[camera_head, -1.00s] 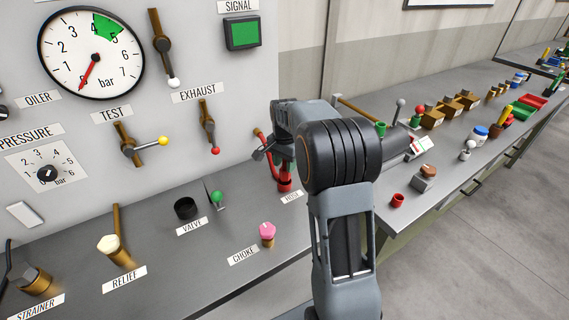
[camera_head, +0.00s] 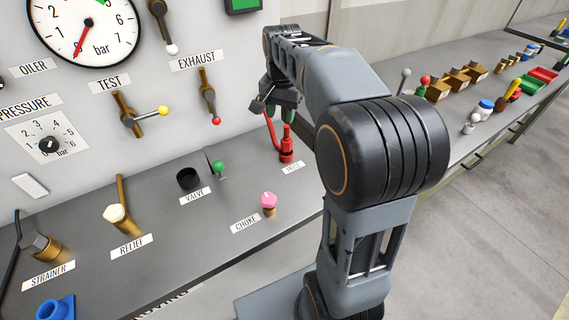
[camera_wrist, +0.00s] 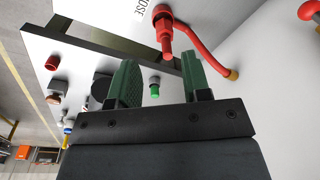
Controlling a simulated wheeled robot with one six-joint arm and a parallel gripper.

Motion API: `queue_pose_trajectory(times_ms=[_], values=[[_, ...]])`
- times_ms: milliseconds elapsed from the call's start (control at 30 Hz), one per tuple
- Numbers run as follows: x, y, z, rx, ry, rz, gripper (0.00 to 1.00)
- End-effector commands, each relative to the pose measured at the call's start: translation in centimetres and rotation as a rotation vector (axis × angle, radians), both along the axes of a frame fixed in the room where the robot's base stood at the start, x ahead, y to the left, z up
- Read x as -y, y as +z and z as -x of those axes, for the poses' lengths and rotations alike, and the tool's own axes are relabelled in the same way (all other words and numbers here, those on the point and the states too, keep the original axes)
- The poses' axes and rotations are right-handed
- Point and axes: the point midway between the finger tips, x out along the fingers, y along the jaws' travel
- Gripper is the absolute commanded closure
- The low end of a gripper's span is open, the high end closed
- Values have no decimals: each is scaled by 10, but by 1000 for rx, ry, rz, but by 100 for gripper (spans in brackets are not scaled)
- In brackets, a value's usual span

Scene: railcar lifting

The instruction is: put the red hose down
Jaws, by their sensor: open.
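The red hose (camera_head: 271,131) stands by the HOSE label, its red coupling (camera_head: 286,150) upright on the bench and its upper part curving against the grey panel. In the wrist view the red hose (camera_wrist: 202,45) runs from the coupling (camera_wrist: 166,36) to a brass-coloured end at the panel. My gripper (camera_head: 277,110) is just above the coupling, partly hidden by my arm. In the wrist view my gripper (camera_wrist: 158,62) has its green fingers apart with no hose between them. The coupling lies beyond the fingertips.
The panel carries a gauge (camera_head: 84,30), the TEST lever (camera_head: 128,115) and the EXHAUST lever (camera_head: 208,95). On the bench are a pink CHOKE knob (camera_head: 269,201), a black VALVE socket (camera_head: 188,179) and a green-knobbed lever (camera_head: 218,167). A side bench at right holds bins and parts.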

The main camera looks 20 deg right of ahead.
Motion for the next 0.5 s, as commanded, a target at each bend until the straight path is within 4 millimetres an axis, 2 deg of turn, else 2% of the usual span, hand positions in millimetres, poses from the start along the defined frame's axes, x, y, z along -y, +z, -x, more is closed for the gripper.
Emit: queue_pose_trajectory(times_ms=[33,100,300,400,500], values=[[-12,0,21,30,86,12,56],[-26,-5,48,70,212,31,56],[-54,-35,116,166,524,93,56],[-61,-51,140,198,636,120,56],[-65,-63,156,222,712,140,56]])
